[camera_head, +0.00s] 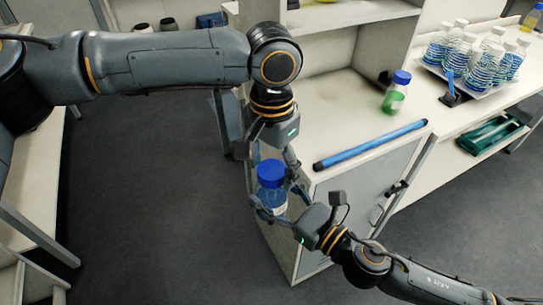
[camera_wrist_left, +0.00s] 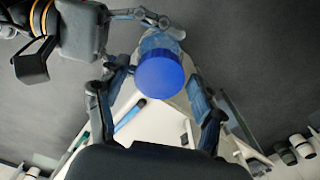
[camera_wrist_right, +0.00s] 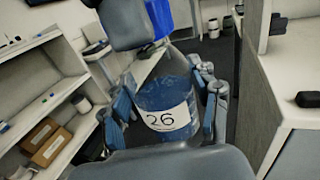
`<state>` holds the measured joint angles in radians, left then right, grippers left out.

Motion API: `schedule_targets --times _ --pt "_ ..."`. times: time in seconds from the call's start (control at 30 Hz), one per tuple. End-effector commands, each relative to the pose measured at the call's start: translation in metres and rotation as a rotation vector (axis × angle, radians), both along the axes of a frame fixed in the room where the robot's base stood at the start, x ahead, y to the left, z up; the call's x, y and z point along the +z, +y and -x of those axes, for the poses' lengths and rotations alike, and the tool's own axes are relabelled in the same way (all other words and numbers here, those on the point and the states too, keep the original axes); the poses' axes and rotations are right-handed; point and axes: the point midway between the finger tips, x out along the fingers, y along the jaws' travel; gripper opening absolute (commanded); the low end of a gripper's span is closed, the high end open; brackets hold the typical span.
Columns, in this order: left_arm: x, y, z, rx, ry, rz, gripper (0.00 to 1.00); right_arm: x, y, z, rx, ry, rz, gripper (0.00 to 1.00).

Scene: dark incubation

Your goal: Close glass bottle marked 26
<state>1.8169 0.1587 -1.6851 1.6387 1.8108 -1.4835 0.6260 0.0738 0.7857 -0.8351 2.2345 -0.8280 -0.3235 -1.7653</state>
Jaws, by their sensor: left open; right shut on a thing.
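The glass bottle (camera_head: 272,199) has blue contents and a label reading 26, readable in the right wrist view (camera_wrist_right: 166,118). It is held upright in the air beside the bench corner. Its blue cap (camera_head: 271,172) sits at the bottle's mouth; how tightly it is seated cannot be told. My right gripper (camera_head: 281,202) is shut on the bottle's body from the side. My left gripper (camera_head: 270,160) points down from above, open, with its fingers on either side of the cap. The left wrist view shows the cap (camera_wrist_left: 160,74) between those fingers, with gaps.
On the bench are a green-filled bottle with a blue cap (camera_head: 396,92), a blue bar (camera_head: 370,145) and a tray (camera_head: 486,92) of several bottles. A green tray (camera_head: 491,136) is farther right. The bench cabinet (camera_head: 350,195) stands close beside my right gripper. Open floor lies left.

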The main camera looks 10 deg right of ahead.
Motion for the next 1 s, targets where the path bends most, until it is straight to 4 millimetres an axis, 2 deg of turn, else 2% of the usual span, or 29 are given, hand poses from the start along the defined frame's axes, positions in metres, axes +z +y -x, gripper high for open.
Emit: schedule_targets --times 0.2,0.4,0.5,0.67,1.0 --pt "0.0001 -0.0002 0.0001 -0.001 0.000 0.000 0.68 0.0015 0.0002 -0.0001 0.001 -0.003 -0.001 0.00" --pt "0.0003 -0.0002 0.0001 -0.001 0.000 0.000 0.27 0.0015 0.0002 -0.0001 0.001 -0.003 -0.001 0.00" --pt "0.0003 -0.0001 -0.0001 -0.001 -0.001 -0.001 0.11 0.0015 0.0002 -0.0001 0.001 -0.003 -0.001 0.00" --pt "-0.0002 -0.0005 0.0002 -0.101 0.001 0.002 0.11 0.0015 0.0002 -0.0001 0.001 -0.003 -0.001 0.00" --pt "-0.0008 -0.0001 -0.0001 -0.733 0.001 0.003 0.11 0.0017 0.0003 0.0001 0.001 -0.003 -0.001 0.00"
